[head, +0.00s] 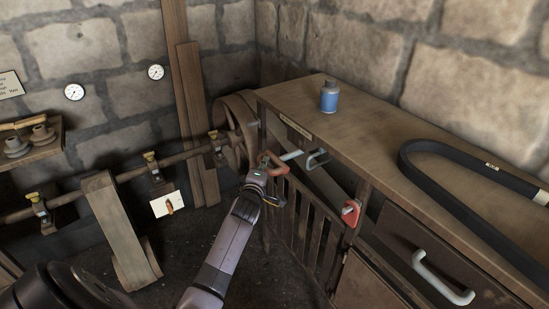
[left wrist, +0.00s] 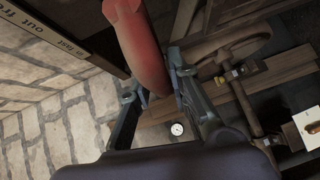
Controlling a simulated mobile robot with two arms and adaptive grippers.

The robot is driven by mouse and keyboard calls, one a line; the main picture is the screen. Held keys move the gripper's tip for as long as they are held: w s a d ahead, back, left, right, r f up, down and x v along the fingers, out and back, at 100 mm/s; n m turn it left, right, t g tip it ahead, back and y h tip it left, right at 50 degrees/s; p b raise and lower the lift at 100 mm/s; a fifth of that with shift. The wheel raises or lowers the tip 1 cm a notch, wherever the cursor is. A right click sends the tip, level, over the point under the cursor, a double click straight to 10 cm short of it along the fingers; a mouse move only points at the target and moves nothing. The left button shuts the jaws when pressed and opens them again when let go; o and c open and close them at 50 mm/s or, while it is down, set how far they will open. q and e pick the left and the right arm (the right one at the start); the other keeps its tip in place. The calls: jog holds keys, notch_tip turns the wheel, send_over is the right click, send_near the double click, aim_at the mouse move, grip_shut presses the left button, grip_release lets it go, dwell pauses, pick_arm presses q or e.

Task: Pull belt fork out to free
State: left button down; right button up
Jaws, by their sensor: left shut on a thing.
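The belt fork's red handle (head: 277,169) is at the front of the bench, by its far left corner. A pale blue rod (head: 291,155) shows beside it, toward the bench. My left gripper (head: 268,166) is at the red handle, and its fingers are shut on it. In the left wrist view the red handle (left wrist: 141,42) runs between the two fingers of the gripper (left wrist: 154,84). A label plate (head: 297,130) is on the bench edge above; part of its lettering shows in the left wrist view (left wrist: 40,35). My right gripper is not in view.
A slatted gate (head: 299,212) with a red latch (head: 350,212) stands below the bench (head: 385,120). A shaft with a wheel (head: 240,125) and a hanging flat belt (head: 117,225) is at left.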

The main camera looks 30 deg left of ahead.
pick_arm(q)
jog(key=s, duration=0.1)
jog(key=s+a+p, duration=0.1)
jog(key=s, duration=0.1)
jog(key=s+a, duration=0.1)
jog(key=s, duration=0.1)
jog(key=shift+s+a+f+p, duration=0.1)
jog(key=shift+s+f+p, duration=0.1)
jog(key=shift+p, duration=0.15)
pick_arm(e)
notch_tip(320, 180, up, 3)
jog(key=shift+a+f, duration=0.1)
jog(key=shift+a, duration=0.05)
pick_arm(q)
jog(key=c, duration=1.9)
grip_release()
jog(key=o, duration=0.4)
jog(key=shift+s+a+r, duration=0.1)
jog(key=shift+s+r, duration=0.05)
jog(key=shift+o, duration=0.2)
jog(key=v, duration=1.2)
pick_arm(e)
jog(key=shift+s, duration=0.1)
